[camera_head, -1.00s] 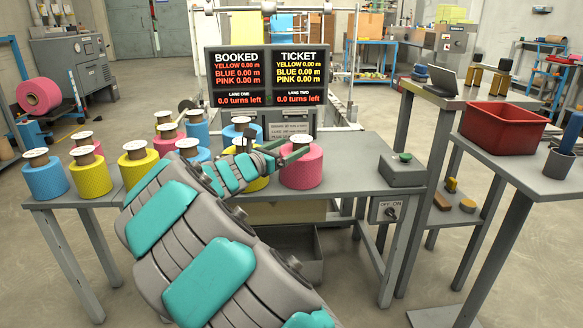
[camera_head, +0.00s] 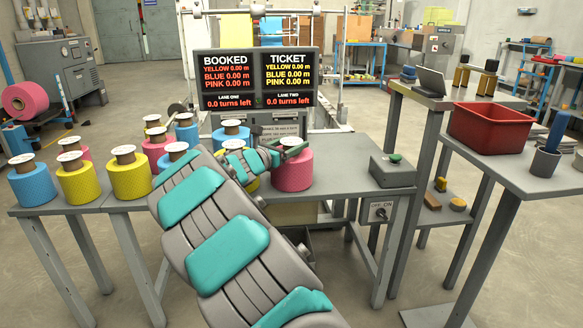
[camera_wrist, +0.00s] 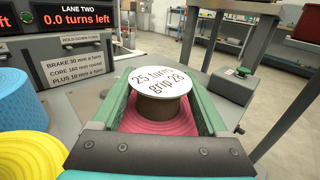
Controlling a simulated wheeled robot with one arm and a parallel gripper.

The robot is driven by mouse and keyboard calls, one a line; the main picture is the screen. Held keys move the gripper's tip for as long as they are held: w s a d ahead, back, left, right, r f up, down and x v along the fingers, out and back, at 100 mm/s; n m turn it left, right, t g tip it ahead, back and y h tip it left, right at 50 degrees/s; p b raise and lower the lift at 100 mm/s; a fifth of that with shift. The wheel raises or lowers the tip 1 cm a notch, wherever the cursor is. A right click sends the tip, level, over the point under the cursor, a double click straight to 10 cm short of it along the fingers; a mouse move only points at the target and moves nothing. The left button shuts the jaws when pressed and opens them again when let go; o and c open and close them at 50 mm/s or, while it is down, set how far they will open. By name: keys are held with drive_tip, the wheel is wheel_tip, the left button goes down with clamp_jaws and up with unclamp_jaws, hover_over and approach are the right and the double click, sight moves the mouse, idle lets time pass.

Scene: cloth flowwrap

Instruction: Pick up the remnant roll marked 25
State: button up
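The pink roll marked 25 (camera_head: 292,176) stands upright on the grey table's right part. In the wrist view its white label (camera_wrist: 159,79) reads "25 turns grip 28" above a brown core (camera_wrist: 163,109) and pink cloth (camera_wrist: 155,124). My gripper (camera_wrist: 158,90) is open, with one green finger on each side of the core. Pink cloth shows between the fingers and the core, so they look apart from it. In the head view my gripper (camera_head: 289,149) is at the top of this roll, and my arm hides part of the neighbouring rolls.
Several yellow (camera_head: 130,180), blue (camera_head: 32,186) and pink rolls stand to the left on the table (camera_head: 345,178). A grey box with a green button (camera_head: 392,172) is to the right. The display board (camera_head: 258,80) stands behind. A red bin (camera_head: 492,128) is on the right-hand table.

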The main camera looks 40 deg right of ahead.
clamp_jaws()
idle(0.4)
